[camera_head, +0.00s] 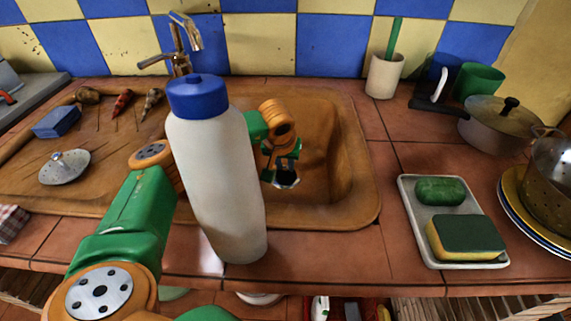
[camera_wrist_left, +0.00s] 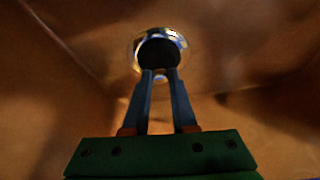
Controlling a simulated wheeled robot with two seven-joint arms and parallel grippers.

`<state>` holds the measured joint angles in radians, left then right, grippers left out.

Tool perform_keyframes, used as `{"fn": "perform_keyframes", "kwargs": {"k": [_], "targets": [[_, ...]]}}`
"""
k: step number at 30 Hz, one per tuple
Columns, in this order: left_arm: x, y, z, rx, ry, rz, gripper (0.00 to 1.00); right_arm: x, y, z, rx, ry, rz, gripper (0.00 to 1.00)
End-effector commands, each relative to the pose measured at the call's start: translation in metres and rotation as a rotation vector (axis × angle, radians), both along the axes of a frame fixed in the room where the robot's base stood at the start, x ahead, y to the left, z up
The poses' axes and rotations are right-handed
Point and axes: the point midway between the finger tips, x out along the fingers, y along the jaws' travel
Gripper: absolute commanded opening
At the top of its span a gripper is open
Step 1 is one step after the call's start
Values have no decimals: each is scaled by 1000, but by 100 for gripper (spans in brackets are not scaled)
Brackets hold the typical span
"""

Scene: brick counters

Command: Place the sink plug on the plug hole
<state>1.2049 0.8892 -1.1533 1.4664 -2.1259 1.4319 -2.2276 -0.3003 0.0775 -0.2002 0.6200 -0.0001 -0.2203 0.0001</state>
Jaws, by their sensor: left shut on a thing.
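My left gripper (camera_head: 284,172) is low in the brown sink basin (camera_head: 338,185), beyond the white bottle. In the left wrist view, its fingers (camera_wrist_left: 161,76) are close together, shut on what looks like the sink plug. A round dark shape with a shiny rim (camera_wrist_left: 158,50) lies at the fingertips. I cannot clearly separate plug from plug hole there. In the head view, a bright metal piece (camera_head: 287,180) shows just under the gripper. A silver perforated-looking disc with a knob (camera_head: 65,168) lies on the drainboard at left. My right gripper is not in view.
A white bottle with a blue cap (camera_head: 212,170) stands at the front edge, hiding part of my left arm. A brass tap (camera_head: 183,45) rises behind. A blue sponge (camera_head: 57,122) is at left. A soap tray (camera_head: 410,222), pot (camera_head: 500,122) and cup (camera_head: 384,76) are at right.

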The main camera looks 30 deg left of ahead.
Motion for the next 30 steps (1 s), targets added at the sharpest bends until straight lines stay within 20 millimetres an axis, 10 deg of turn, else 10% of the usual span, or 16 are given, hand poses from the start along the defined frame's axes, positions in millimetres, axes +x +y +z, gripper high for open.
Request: {"fn": "perform_keyframes", "kwargs": {"k": [5, 6, 9, 20, 30], "targets": [[0, 0, -4, 0, 0, 0, 0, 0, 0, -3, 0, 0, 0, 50], [0, 0, -3, 0, 0, 0, 36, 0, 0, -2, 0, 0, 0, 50], [0, 0, -2, 0, 0, 0, 55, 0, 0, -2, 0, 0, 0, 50], [-2, -1, 8, -2, -2, -1, 55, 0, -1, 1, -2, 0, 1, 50], [-32, -14, 88, -1, -5, -2, 55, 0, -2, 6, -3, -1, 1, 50]]}}
